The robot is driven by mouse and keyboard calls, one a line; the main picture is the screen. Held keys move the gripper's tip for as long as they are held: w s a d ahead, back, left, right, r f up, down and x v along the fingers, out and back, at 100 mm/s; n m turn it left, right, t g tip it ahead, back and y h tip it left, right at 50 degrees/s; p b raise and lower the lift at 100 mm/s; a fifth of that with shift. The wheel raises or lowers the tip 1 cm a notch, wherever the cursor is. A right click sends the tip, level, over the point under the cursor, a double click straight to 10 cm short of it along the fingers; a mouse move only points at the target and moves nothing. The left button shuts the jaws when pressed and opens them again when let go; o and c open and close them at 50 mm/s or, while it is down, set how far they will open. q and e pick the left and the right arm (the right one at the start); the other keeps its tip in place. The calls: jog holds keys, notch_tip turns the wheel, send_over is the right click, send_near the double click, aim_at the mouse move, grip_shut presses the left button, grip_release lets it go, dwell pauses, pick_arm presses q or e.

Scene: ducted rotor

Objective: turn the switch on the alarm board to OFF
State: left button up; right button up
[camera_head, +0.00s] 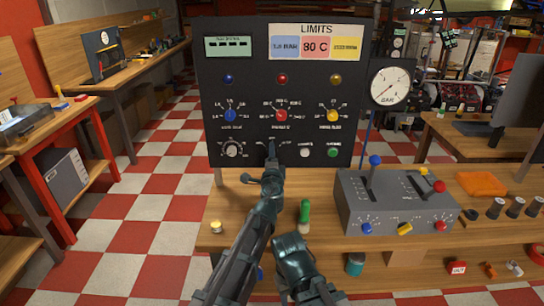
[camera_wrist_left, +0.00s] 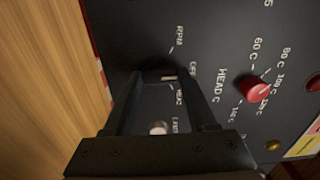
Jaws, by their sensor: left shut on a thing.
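The black alarm board (camera_head: 242,130) stands upright at the back of the wooden bench. My left gripper (camera_head: 272,150) reaches its lower middle and covers the switch in the head view. In the left wrist view my left gripper (camera_wrist_left: 162,80) is shut on the dark switch (camera_wrist_left: 168,77), one finger on each side. A short pale mark shows on the switch, with the labels RPM, OFF and HEAD around it. The mark lies near OFF, but I cannot tell its exact setting.
Red knob (camera_head: 281,115), blue knob (camera_head: 230,115) and yellow knob (camera_head: 333,115) sit above. A white button (camera_head: 306,152) and green button (camera_head: 333,152) are right of the gripper. A grey lever box (camera_head: 395,205) and green-topped cylinder (camera_head: 304,212) stand on the bench.

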dwell(0.4)
pick_arm(q)
jog(key=shift+s, duration=0.1)
jog(key=o, duration=1.4)
jog(key=shift+c, duration=0.2)
